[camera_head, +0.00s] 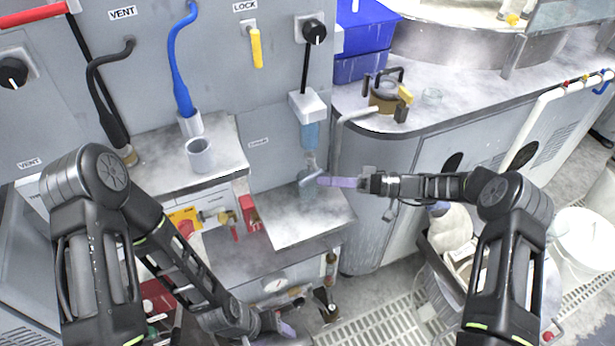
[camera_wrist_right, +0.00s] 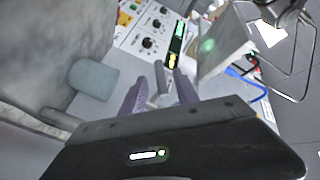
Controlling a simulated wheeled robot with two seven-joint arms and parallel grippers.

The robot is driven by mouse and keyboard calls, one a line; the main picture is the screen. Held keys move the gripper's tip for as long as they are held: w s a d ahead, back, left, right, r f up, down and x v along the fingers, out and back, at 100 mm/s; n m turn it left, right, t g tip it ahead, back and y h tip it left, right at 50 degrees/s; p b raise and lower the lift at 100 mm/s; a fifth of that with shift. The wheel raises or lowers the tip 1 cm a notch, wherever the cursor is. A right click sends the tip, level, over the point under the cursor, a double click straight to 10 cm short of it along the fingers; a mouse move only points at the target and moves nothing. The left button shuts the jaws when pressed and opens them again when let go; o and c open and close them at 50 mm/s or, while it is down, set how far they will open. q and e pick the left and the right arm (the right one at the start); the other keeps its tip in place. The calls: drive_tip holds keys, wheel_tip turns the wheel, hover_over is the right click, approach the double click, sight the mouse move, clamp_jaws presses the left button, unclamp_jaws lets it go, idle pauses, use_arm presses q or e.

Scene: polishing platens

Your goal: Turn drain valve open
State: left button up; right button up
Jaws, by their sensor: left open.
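No part is legibly marked as the drain valve. A brass valve with a red handle (camera_head: 231,222) sits beside a yellow label under the left shelf. Dark and brass fittings (camera_head: 325,299) stand low at the cabinet's front. My left gripper (camera_head: 288,329) is open and low, left of these fittings and apart from them. My right gripper (camera_head: 322,182) is at a silver lever (camera_head: 309,179) beneath a blue-tinted cylinder. In the right wrist view its lavender fingers (camera_wrist_right: 160,88) stand apart, with a narrow grey piece between them. I cannot tell whether they touch it.
A grey cup (camera_head: 201,155) stands on the left shelf, and a blue hose (camera_head: 180,70) hangs above it. A rounded counter (camera_head: 440,110) holds a brass pot (camera_head: 385,97). A floor grate and a wire basket with bottles lie at lower right.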

sight(307, 178)
drive_tip(key=a, duration=0.1)
drive_tip(key=a+p, duration=0.1)
drive_tip(key=a, duration=0.3)
drive_tip(key=shift+w+a, duration=0.1)
drive_tip(key=shift+w, duration=0.2)
clamp_jaws()
